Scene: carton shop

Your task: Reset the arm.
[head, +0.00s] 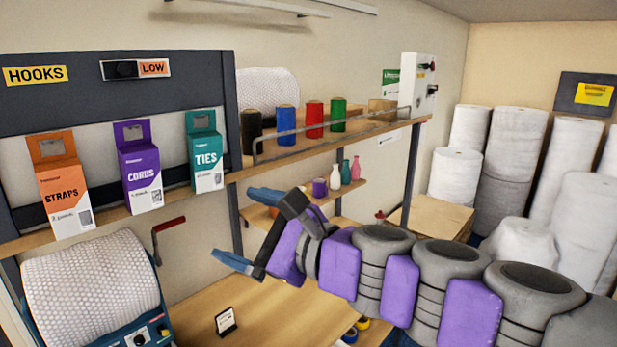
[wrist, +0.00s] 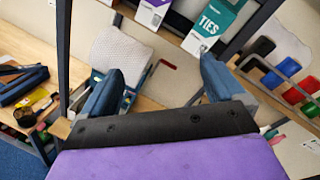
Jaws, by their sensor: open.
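My gripper (head: 250,228) is at the end of my purple and grey arm, which reaches in from the right in the head view. Its two blue fingers are spread wide with nothing between them. It hangs in the air above the wooden bench (head: 275,320), to the right of the bubble wrap roll. In the wrist view the open fingers of my gripper (wrist: 160,88) frame the wall and the edge of the roll. No held object shows.
Coloured spools, including a blue one (head: 287,125), line a railed shelf (head: 350,137). Large white rolls (head: 510,150) stand at the right.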

